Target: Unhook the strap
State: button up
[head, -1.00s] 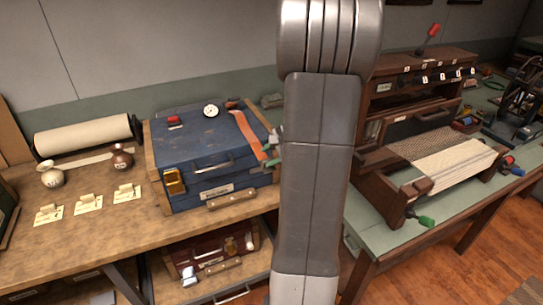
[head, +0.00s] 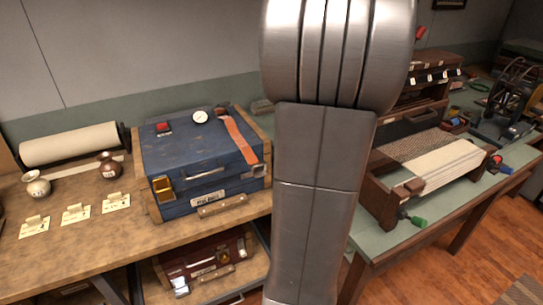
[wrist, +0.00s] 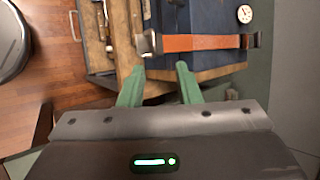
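The orange strap (head: 242,139) runs over the lid of the blue chest (head: 190,158) at its right side and down toward the front edge. It has a metal fitting at its lower end (head: 258,170). In the wrist view the strap (wrist: 200,43) lies across the picture, with a metal piece at each end. The blue chest (wrist: 188,14) is behind it. My gripper (wrist: 160,68) has its two green fingers apart, with nothing between them, just short of the strap near its left end. I cannot tell whether that end is still hooked. My arm hides the gripper in the head view.
On the bench are a paper roll (head: 70,144), two small vases (head: 36,184), and several cards (head: 76,213). A dark red case (head: 208,258) sits on the shelf below. A loom (head: 410,172) stands on the green table to the right.

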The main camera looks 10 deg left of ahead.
jog(key=shift+v, duration=1.45)
jog(key=p, duration=0.2)
send_near(250, 167)
jog(key=x, duration=0.4)
jog(key=shift+w+f, duration=0.1)
jog(key=shift+b, duration=0.3)
